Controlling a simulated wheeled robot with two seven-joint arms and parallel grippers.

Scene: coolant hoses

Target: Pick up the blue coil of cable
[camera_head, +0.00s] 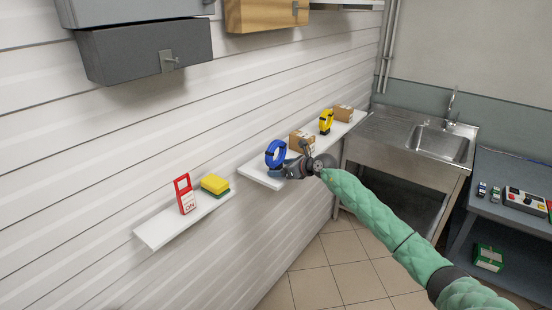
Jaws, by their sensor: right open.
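The blue coil of cable (275,153) stands upright on a white wall shelf (262,181), near the shelf's left end. My right gripper (287,168) is at the coil's lower right side, with its arm reaching in from the lower right. It is open, and its fingers are small and partly hidden against the coil, so I cannot tell whether they touch it. My left gripper is not in view.
Cardboard boxes (343,113) and a yellow coil (326,122) share the shelf to the right. A steel sink (440,144) stands right. Grey cabinets (140,50) hang above.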

